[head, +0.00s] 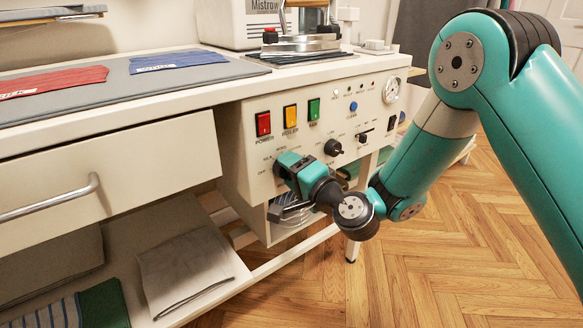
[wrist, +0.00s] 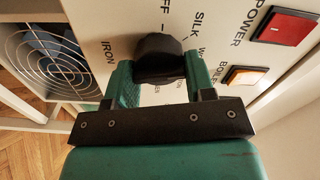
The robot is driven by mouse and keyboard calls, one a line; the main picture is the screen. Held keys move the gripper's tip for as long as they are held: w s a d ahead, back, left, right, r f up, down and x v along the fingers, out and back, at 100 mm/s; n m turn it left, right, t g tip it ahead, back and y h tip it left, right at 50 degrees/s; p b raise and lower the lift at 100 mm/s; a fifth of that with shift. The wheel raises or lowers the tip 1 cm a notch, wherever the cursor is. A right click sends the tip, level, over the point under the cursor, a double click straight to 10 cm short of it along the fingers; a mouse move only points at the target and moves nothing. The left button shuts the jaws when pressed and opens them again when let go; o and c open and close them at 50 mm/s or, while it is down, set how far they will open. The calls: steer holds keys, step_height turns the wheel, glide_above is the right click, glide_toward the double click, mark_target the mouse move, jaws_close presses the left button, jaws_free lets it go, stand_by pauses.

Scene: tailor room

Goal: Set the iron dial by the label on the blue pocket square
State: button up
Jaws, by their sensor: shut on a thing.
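The iron dial (wrist: 158,58) is a black knob on the cream control panel (wrist: 100,25), with IRON, OFF and SILK printed around it and a further label partly hidden. My gripper (wrist: 160,80) has its two teal fingers on either side of the knob, shut on it. Which label the dial points at cannot be told. In the head view my gripper (head: 283,167) is at the panel's lower left and covers the dial. The blue pocket square (head: 178,61) lies flat on the grey mat; its pale label is too small to read.
A red pocket square (head: 55,81) lies left of the blue one. Above the dial are red (head: 263,123), yellow (head: 290,118) and green (head: 313,110) switches. Another black knob (head: 333,147) is to the right. A drawer handle (head: 50,200) sticks out at left. The floor in front is clear.

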steer(key=shift+m, duration=1.3)
steer(key=shift+p, duration=0.3)
steer(key=o, duration=0.9)
